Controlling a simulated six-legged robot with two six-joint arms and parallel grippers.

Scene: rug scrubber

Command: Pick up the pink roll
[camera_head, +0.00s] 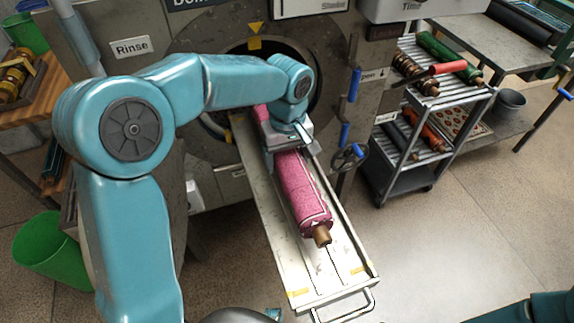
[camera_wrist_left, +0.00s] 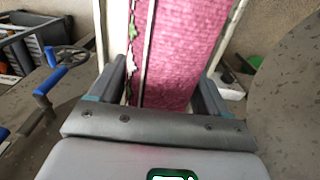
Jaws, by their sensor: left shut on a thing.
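The pink roll (camera_head: 300,190) lies lengthwise on a metal tray (camera_head: 350,262) that slopes out of the round opening of the machine. A brown core end (camera_head: 322,236) sticks out of its near end. My left gripper (camera_head: 284,145) is around the roll near its upper part, shut on it. In the left wrist view the pink roll (camera_wrist_left: 178,50) fills the space between the two fingers of my left gripper (camera_wrist_left: 160,95). The upper end of the roll is partly hidden by my left arm. My right gripper is not in view.
The machine (camera_head: 215,60) stands behind the tray, with blue-handled levers (camera_head: 355,85) and a handwheel (camera_head: 348,157) at the right. A shelf cart (camera_head: 425,120) with several rolls stands further right. A green bucket (camera_head: 50,250) is at the left. The floor (camera_head: 450,240) at the right is clear.

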